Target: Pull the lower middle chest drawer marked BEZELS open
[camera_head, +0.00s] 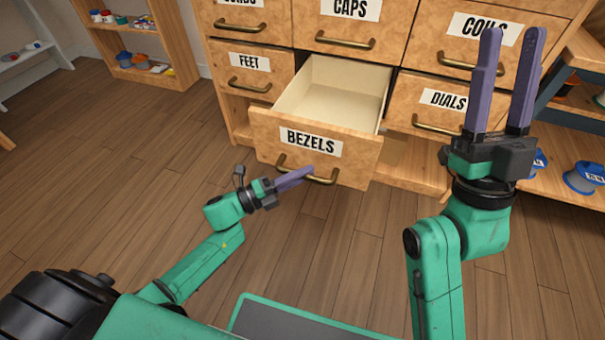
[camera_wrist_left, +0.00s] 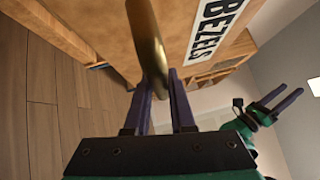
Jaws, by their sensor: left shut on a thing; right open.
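The BEZELS drawer (camera_head: 316,151) is pulled well out of the wooden chest, and its pale, empty-looking inside shows from above. Its brass handle (camera_head: 322,180) runs across the front below the label. My left gripper (camera_head: 308,172) is at this handle, its fingers shut on it. In the left wrist view the handle (camera_wrist_left: 148,45) comes down between the two fingers, close to the drawer front with the BEZELS label (camera_wrist_left: 213,28). My right gripper (camera_head: 512,50) is raised, open and empty, in front of the chest's right side, with its fingers pointing up.
The FEET drawer (camera_head: 246,75), CAPS drawer (camera_head: 345,45), COILS drawer (camera_head: 460,60) and DIALS drawer (camera_head: 420,115) look shut. Open shelves with small items stand at the back left. Blue spools (camera_head: 584,178) sit on a low shelf at right. The floor in front is clear.

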